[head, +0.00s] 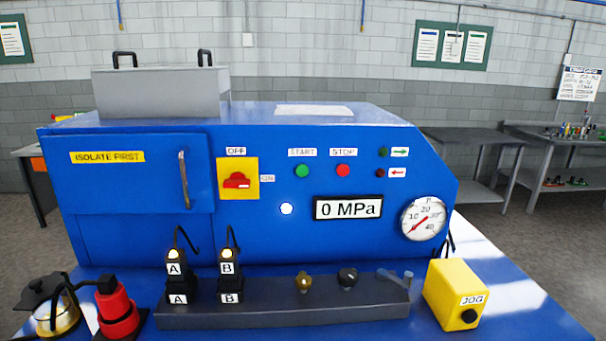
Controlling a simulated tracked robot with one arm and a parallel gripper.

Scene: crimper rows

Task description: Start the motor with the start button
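The green start button (302,171) is on the front panel of the blue machine (260,235), under a START label. The red stop button (343,170) is just to its right, under a STOP label. A red rotary switch (237,180) on a yellow plate is to the left, its handle lying roughly level, with OFF above and ON at its right. A white lamp (287,208) below is lit. The display (348,208) reads 0 MPa, and the round gauge (423,218) needle points to the lower left. My gripper is not in view.
A dark rail (290,312) in front holds plugs A (176,268) and B (229,268), with hoses. A yellow JOG box (462,295) stands at the right, a red cylinder (118,312) and glass pot at the left. The space before the buttons is clear.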

